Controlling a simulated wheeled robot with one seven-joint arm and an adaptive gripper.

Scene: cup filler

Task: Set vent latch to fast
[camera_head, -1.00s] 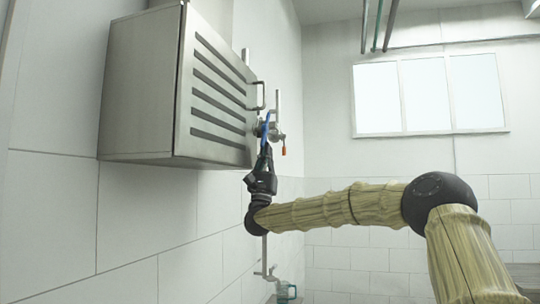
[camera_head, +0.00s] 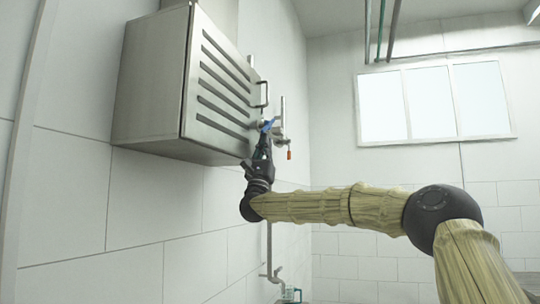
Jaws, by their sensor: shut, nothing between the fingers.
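A grey metal vent box (camera_head: 190,85) with dark slots and a bar handle (camera_head: 263,95) hangs on the left wall. A small blue lever (camera_head: 268,125) sits just beyond the box's lower right corner, by the pipe fittings. I cannot tell for certain that this lever is the vent latch. My gripper (camera_head: 264,140) is shut and empty, pointing up just below the blue lever. I cannot tell whether its tips touch the lever. Any setting marks are too small to read.
A vertical pipe (camera_head: 269,240) runs down the wall behind my wrist to a cup (camera_head: 291,295) at the bottom edge. A fitting with an orange end (camera_head: 289,155) is right of the lever.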

